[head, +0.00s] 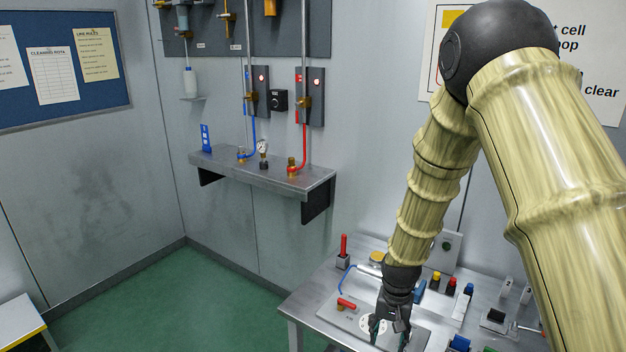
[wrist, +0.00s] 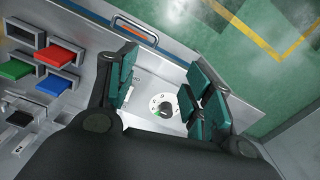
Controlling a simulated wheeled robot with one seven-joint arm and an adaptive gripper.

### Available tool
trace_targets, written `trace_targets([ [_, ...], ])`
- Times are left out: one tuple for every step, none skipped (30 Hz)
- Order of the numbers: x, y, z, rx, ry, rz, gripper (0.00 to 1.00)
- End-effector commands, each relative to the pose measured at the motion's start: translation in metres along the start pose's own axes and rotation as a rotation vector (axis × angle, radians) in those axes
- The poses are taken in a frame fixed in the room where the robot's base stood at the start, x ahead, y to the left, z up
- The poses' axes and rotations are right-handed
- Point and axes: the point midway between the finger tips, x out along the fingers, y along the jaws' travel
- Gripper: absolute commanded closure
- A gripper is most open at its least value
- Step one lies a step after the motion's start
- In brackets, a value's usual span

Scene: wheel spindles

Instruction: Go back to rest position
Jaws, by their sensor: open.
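My gripper (head: 389,337) hangs at the end of my arm, low over the metal workbench (head: 298,304). In the wrist view its green-padded fingers (wrist: 163,95) are spread apart with nothing between them. A dark knob (wrist: 166,110) on a white dial shows in the gap between the fingers. The white dial (head: 366,324) is partly hidden by my gripper in the head view. I cannot tell how far the fingertips are above the panel.
Red (wrist: 61,52), green and blue blocks sit in holders. An upright red handle (head: 343,245) stands at the back left. A wall shelf (head: 270,172) carries pipes and valves. The green floor is clear.

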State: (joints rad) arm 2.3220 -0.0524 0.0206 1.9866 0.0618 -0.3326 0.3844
Motion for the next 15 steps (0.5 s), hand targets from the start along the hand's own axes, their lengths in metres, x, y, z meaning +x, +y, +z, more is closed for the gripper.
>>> trace_targets([
  [0.009, 0.003, 0.005, -0.004, -0.005, 0.002, 0.49],
  [0.012, 0.005, 0.008, -0.008, -0.005, 0.002, 0.49],
  [0.018, 0.007, 0.011, -0.013, -0.005, 0.002, 0.49],
  [0.022, 0.009, 0.013, -0.017, -0.005, 0.002, 0.49],
  [0.027, 0.010, 0.016, -0.020, -0.005, 0.002, 0.49],
  [0.033, 0.013, 0.020, -0.025, -0.006, 0.002, 0.49],
  [0.038, 0.015, 0.023, -0.029, -0.006, 0.002, 0.49],
  [0.042, 0.017, 0.026, -0.033, -0.005, 0.002, 0.49],
  [0.049, 0.020, 0.031, -0.040, -0.006, 0.002, 0.49],
  [0.054, 0.022, 0.035, -0.045, -0.005, 0.002, 0.49],
  [0.059, 0.025, 0.039, -0.050, -0.006, 0.002, 0.49],
  [0.067, 0.028, 0.045, -0.057, -0.006, 0.002, 0.49],
  [0.073, 0.031, 0.049, -0.062, -0.007, 0.002, 0.49],
  [0.080, 0.034, 0.054, -0.069, -0.007, 0.002, 0.49],
  [0.088, 0.038, 0.061, -0.078, -0.007, 0.002, 0.49],
])
